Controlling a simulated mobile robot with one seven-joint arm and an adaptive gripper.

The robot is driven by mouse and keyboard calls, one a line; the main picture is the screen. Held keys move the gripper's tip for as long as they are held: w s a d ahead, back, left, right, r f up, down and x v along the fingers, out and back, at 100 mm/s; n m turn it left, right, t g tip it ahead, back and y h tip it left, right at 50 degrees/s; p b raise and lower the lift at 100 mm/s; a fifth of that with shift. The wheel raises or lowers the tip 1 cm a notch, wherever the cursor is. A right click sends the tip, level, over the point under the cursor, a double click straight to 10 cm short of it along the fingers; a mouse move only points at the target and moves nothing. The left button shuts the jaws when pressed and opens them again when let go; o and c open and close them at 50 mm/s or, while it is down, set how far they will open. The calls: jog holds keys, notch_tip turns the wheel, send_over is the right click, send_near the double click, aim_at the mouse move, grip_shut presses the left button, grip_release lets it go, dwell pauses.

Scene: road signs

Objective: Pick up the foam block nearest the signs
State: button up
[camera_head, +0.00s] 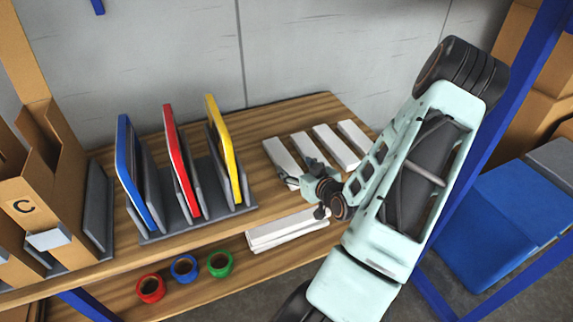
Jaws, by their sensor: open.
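Several white foam blocks lie in a row on the wooden shelf, right of the signs. The foam block nearest the signs (279,156) is the leftmost of the row, and its near end is partly hidden by my gripper. My gripper (301,174) is open at this near end; I cannot tell whether it touches the block or whether the block is between the fingers. The blue sign (131,165), red sign (181,160) and yellow sign (224,150) stand upright in a grey rack (180,233) to the left.
Other white blocks (310,150), (336,146), (355,138) lie close to the right. A stack of white pieces (287,230) is in front. Red (150,289), blue (184,268) and green (220,264) tape rolls sit on a lower board. A cardboard holder (25,195) stands far left.

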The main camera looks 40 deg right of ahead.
aim_at(285, 160)
jog(key=b+x, duration=0.2)
jog(key=x, duration=0.7)
jog(key=shift+a+f, duration=0.15)
jog(key=shift+f, duration=0.05)
jog(key=shift+c, duration=0.7)
jog(key=c, duration=0.7)
